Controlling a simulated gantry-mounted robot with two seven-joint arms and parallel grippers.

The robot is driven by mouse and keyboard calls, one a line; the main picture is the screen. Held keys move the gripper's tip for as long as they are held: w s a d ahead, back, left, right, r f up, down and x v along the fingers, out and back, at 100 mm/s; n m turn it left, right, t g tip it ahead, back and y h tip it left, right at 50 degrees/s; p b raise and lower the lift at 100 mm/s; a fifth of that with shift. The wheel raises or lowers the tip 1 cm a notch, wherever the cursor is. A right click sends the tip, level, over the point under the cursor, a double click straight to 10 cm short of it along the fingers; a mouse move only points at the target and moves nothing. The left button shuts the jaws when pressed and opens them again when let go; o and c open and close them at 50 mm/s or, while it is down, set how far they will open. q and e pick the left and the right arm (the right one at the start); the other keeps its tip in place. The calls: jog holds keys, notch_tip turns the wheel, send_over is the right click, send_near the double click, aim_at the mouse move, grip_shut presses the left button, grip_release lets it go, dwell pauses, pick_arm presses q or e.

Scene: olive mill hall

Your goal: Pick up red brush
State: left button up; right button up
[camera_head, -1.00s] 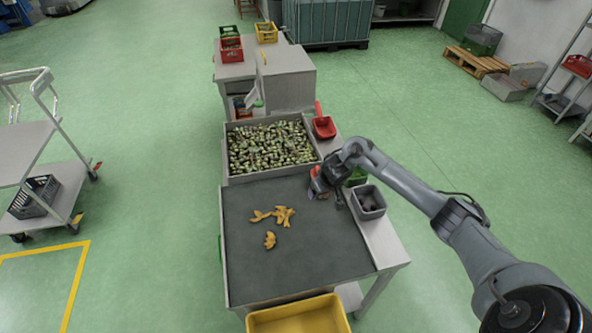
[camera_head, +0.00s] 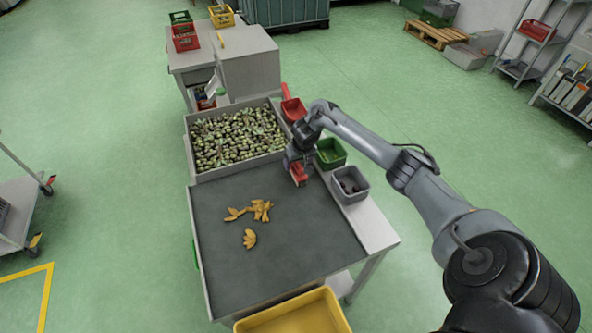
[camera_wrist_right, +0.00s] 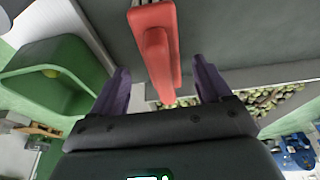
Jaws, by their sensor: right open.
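The red brush (camera_head: 299,175) lies at the right edge of the dark sorting mat (camera_head: 300,240), close to the olive tray. In the right wrist view the red brush (camera_wrist_right: 157,45) extends between the two purple fingers, with clearance on both sides. My right gripper (camera_head: 297,163) is over the brush and partly hides it in the head view. Its fingers (camera_wrist_right: 160,72) are open, one on each side of the brush handle, not closed on it. My left gripper is in neither view.
A green bin (camera_head: 331,153) and a grey bin (camera_head: 350,185) stand right of the gripper. A tray of olives (camera_head: 187,135) and a red scoop (camera_head: 292,109) are behind it. Yellow leaf-like pieces (camera_head: 262,209) lie on the mat. A yellow crate (camera_head: 330,298) is in front.

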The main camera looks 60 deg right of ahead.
aim_at(295, 166)
jog(key=b+x, duration=0.1)
jog(key=x, duration=0.2)
jog(key=shift+w+f, duration=0.3)
jog(key=shift+w+d+f+b, duration=0.1)
jog(key=shift+d+f+b, duration=0.05)
jog(key=shift+f+b, duration=0.2)
jog(key=shift+c, duration=0.3)
grip_shut()
